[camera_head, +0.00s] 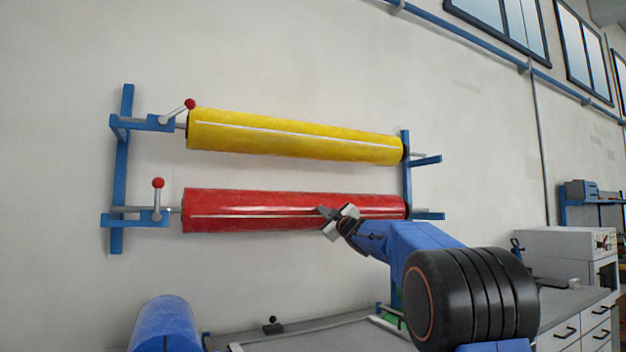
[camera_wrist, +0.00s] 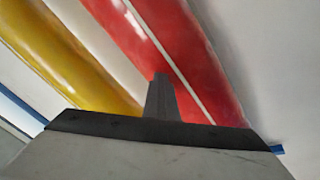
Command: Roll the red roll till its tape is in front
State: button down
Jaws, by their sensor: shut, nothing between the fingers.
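The red roll (camera_head: 250,203) lies level on the lower arms of a blue wall rack. Its pale tape (camera_head: 240,216) runs lengthwise along the side facing me, a little below the middle. A crank with a red knob (camera_head: 158,183) stands upright at its left end. My gripper (camera_head: 322,212) is shut and empty, at the right part of the red roll; I cannot tell whether it touches.
A yellow roll (camera_head: 290,135) with its own pale tape hangs above on the blue rack (camera_head: 121,170). Its crank knob (camera_head: 190,104) points up right. A grey bench (camera_head: 300,335) stands below, with a white machine (camera_head: 565,245) at right.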

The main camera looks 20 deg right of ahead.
jog(key=shift+w+a, duration=0.15)
jog(key=shift+w, duration=0.35)
dwell(0.4)
jog(key=s, duration=0.7)
jog(key=shift+d+r, duration=0.15)
jog(key=shift+d, duration=0.05)
dwell(0.4)
dwell(0.4)
